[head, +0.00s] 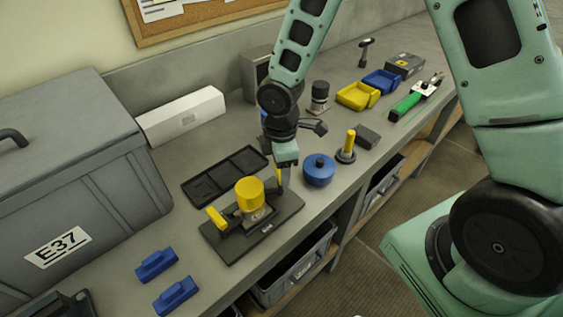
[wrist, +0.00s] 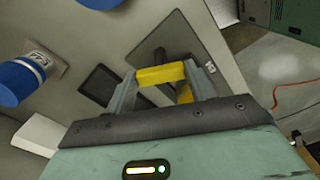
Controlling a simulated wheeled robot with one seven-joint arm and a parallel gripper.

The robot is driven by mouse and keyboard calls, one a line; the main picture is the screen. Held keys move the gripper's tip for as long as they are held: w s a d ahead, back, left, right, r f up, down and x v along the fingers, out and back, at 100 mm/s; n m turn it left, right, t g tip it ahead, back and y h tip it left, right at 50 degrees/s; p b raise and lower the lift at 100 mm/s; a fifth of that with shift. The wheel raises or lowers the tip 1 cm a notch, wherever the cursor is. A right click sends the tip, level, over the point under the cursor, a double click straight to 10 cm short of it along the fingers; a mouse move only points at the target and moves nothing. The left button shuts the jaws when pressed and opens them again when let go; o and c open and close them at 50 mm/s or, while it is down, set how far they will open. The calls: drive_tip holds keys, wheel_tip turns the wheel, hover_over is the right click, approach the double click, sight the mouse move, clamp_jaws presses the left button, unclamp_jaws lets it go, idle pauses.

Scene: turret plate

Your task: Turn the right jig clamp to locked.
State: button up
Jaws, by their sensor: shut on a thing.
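The jig is a dark plate (head: 232,243) on the workbench with a yellow cylinder (head: 249,193) on a grey holder in its middle. The left clamp's yellow handle (head: 216,218) points out to the left. The right jig clamp's yellow handle (head: 279,178) is mostly hidden by my gripper (head: 286,172) in the head view. In the wrist view the yellow handle (wrist: 160,74) spans between the two fingers of my gripper (wrist: 161,82), which is shut on it. The clamp's lower part and any lock marking cannot be made out.
A black compartment tray (head: 225,178) lies behind the jig, and a blue round part (head: 318,171) stands close to its right. Two blue blocks (head: 157,264) lie at the front left by the large grey case (head: 75,165). The bench's front edge is near the jig.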

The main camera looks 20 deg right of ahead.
drive_tip(key=n+p, duration=0.2)
drive_tip(key=n, duration=0.3)
drive_tip(key=shift+n, duration=0.4)
idle(0.3)
drive_tip(key=o, duration=1)
wheel_tip(320, 180, up, 18)
drive_tip(key=shift+f, duration=0.2)
drive_tip(key=s+a+f+m+b, duration=0.2)
drive_tip(key=s+f+m+b, duration=0.1)
drive_tip(key=s, duration=0.3)
drive_tip(key=s+a+f+m+b, duration=0.2)
drive_tip(key=s+f+m+b, duration=0.1)
drive_tip(key=s+m, duration=0.3)
drive_tip(key=s+a+f+m+b, duration=0.2)
drive_tip(key=s+m+b, duration=0.3)
drive_tip(key=s, duration=0.3)
drive_tip(key=shift+s+a+f+y, duration=0.15)
drive_tip(key=shift+a+f+y, duration=0.15)
drive_tip(key=shift+f, duration=0.35)
